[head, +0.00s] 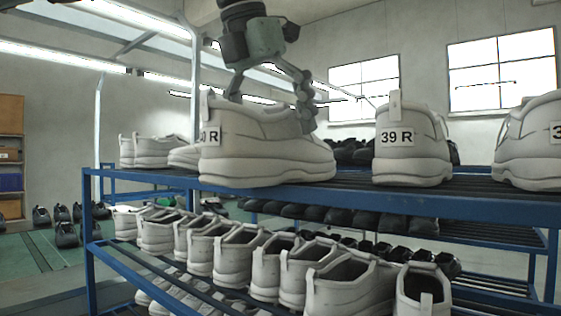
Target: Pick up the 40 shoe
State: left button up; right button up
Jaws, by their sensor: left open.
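A white shoe (265,160) stands on the top shelf of the blue rack, left of centre. Its heel label is partly cut off and reads "0 R"; the first digit is hidden or out of sight. My left gripper (270,115) comes down from above over this shoe. Its fingers are open and reach down on either side of the shoe's upper part, one near the heel and one toward the toe side. I cannot tell whether the fingers touch it. My right gripper is not in view.
A white shoe labelled "39 R" (412,145) stands to the right, with another white shoe (532,145) at the right edge. More white shoes (155,150) stand behind on the left. The blue rack (480,207) has lower shelves full of white shoes (345,285) and black shoes (370,220).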

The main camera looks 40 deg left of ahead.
pick_arm(q)
jog(key=shift+x, duration=1.4)
jog(key=shift+c, duration=0.6)
jog(key=c, duration=1.3)
jog(key=shift+r, duration=0.15)
